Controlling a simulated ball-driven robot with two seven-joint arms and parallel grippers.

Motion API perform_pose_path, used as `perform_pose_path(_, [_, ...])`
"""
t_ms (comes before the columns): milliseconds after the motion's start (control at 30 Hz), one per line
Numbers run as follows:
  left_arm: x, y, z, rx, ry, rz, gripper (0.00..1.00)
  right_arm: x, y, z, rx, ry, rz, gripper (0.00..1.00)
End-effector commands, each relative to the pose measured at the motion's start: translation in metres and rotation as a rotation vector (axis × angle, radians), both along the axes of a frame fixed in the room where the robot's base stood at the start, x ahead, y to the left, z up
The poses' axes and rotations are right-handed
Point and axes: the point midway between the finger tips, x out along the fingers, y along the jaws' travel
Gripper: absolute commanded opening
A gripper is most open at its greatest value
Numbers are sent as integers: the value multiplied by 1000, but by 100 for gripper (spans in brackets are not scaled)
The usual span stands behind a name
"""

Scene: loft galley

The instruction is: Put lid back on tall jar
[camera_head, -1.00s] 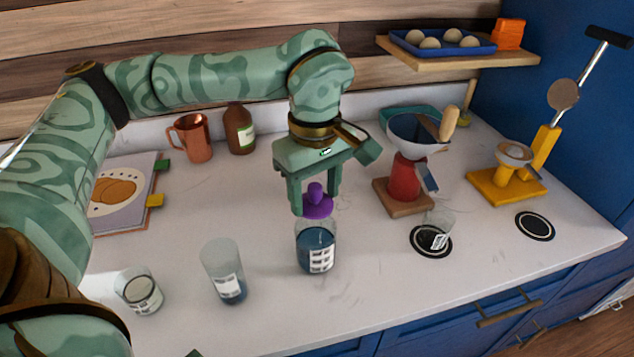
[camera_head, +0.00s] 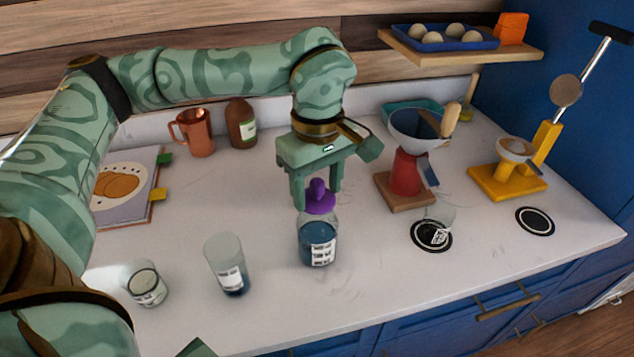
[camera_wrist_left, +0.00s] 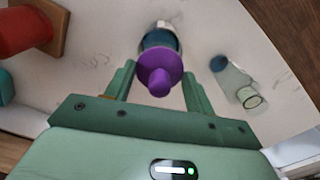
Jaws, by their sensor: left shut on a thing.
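The purple lid (camera_head: 319,199) with its round knob is held between the two fingers of my left gripper (camera_head: 317,192). It is level, directly over a clear jar (camera_head: 318,246) with blue contents and a white label. The lid is at the jar's rim or just above it; I cannot tell if they touch. In the left wrist view the lid (camera_wrist_left: 160,68) hides most of the jar (camera_wrist_left: 160,38). A taller, narrower clear jar (camera_head: 226,262) with a little blue at its bottom stands open to the left. My right gripper cannot be made out.
A small glass jar (camera_head: 147,287) stands at the front left. A red-based grinder (camera_head: 408,178) on a wooden board stands close right of my gripper. A glass (camera_head: 438,226) stands on a black round mat. A copper mug (camera_head: 194,134) and brown bottle (camera_head: 241,124) stand behind.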

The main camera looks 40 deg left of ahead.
Motion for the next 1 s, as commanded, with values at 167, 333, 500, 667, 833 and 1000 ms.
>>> perform_pose_path(167, [0,0,0,0,0,0,32,0,0,0,0,0,0,73])
perform_pose_path(333, [0,0,0,0,1,0,32,0,0,0,0,0,1,73])
perform_pose_path(500, [0,0,0,0,0,0,32,0,0,1,0,0,1,73])
perform_pose_path(667, [0,0,1,0,1,0,32,1,1,4,1,-2,1,73])
perform_pose_path(833, [0,0,1,0,0,0,32,2,2,7,2,-4,1,73])
perform_pose_path(1000, [0,0,0,0,0,0,32,2,3,7,5,-5,1,73])
